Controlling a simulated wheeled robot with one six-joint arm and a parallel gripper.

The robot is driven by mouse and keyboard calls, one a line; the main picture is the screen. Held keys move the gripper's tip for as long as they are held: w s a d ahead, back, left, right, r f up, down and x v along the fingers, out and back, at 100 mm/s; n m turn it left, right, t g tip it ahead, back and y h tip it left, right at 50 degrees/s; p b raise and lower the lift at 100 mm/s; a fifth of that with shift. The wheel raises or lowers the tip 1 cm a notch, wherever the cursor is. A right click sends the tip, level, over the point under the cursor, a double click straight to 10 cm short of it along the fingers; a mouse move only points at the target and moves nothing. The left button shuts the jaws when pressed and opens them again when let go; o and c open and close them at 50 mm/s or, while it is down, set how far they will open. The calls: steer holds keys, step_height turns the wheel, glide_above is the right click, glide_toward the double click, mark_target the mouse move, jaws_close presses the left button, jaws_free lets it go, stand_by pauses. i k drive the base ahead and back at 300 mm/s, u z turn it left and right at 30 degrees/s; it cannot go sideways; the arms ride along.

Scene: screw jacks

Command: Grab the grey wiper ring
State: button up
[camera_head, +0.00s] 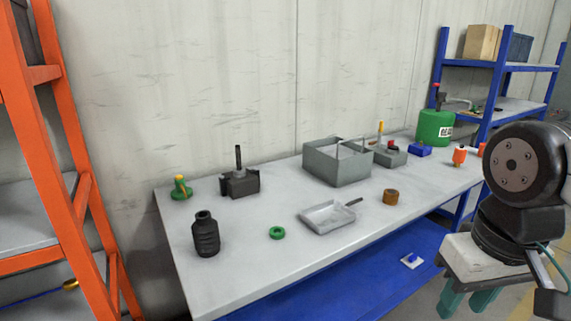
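I cannot make out a grey wiper ring in this view. The only clear flat ring is a green ring (277,232), lying on the grey workbench (260,272) near its front edge. My gripper (460,309), with teal fingers, hangs at the lower right, beyond the bench's front edge and far from the green ring. A gap shows between its fingers and nothing is seen in it.
A black bottle (206,236), grey tray (328,217), brown cylinder (390,197), grey box (338,165) and black jack (239,183) stand on the bench. An orange rack (62,120) stands left, a blue shelf (497,85) right.

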mark_target(236, 172)
steer(key=z, duration=0.35)
steer(key=i, duration=1.25)
steer(key=u, duration=0.85)
steer(key=i, duration=0.2)
steer(key=u, duration=0.35)
